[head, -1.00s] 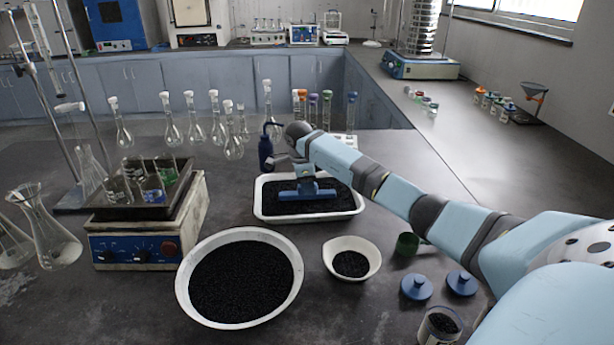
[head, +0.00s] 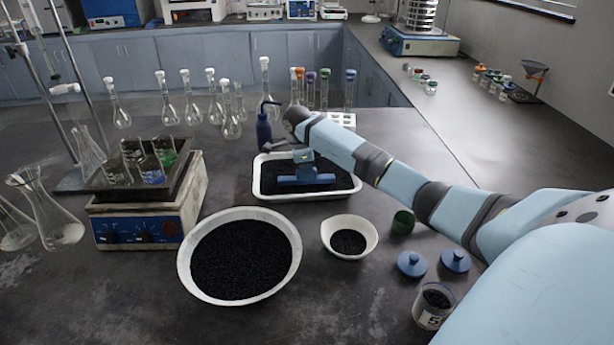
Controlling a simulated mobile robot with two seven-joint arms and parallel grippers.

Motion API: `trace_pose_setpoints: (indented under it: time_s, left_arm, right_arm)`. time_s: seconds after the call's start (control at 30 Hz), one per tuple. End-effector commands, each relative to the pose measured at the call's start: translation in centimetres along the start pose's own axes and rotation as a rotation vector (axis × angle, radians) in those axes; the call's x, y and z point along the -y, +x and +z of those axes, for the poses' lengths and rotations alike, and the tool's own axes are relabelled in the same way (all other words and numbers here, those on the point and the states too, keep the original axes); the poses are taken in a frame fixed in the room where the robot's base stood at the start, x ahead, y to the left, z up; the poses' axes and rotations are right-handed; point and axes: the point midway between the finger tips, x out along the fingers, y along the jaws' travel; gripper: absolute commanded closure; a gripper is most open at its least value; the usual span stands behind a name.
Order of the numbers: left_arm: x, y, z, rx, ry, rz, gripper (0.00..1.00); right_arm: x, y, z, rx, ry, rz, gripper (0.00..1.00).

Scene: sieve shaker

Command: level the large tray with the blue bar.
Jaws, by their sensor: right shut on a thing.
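The large white tray (head: 345,193) stands in the middle of the bench and holds black granules (head: 325,165). My right gripper (head: 303,158) is shut on the bar's upright handle, above the tray. My right arm comes in from the right and covers part of the tray's back edge. Whether the granules are even under the bar is hidden. My left gripper is not in view.
A large white bowl (head: 289,222) and a small white bowl (head: 371,244), both with black granules, stand in front of the tray. Flasks and a dark blue bottle (head: 263,132) stand behind.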

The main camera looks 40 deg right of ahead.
Motion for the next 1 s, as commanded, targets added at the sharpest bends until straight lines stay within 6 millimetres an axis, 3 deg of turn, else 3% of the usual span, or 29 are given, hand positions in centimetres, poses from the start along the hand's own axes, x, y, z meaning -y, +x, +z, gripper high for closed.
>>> trace_pose_setpoints:
  time_s: [1.0]
  left_arm:
    - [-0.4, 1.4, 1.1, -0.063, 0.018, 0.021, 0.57]
  right_arm:
    - [9.3, 0.2, 0.1, 0.000, 0.001, 0.000, 0.98]
